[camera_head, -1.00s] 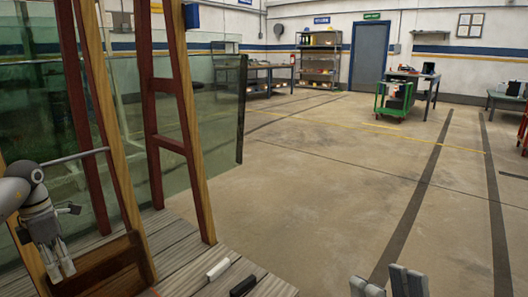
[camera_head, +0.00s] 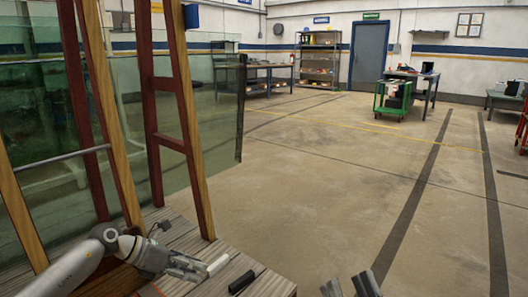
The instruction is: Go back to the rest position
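My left gripper (camera_head: 198,269) is low over the grey wooden tabletop (camera_head: 205,243), at the lower left. Its fingers point right, with their tips close to a small white block (camera_head: 218,266). I cannot tell whether they touch it, or how far the fingers are apart. A small black block (camera_head: 242,283) lies to the right of the white one. My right gripper (camera_head: 350,287) shows only as two finger ends at the bottom edge, with a gap between them and nothing seen in it.
Upright wooden posts (camera_head: 187,120) and a glass panel (camera_head: 222,130) stand at the left, close to my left arm. The concrete floor (camera_head: 330,190) is open to the right. A green cart (camera_head: 394,99), a table and shelves (camera_head: 319,60) are far back.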

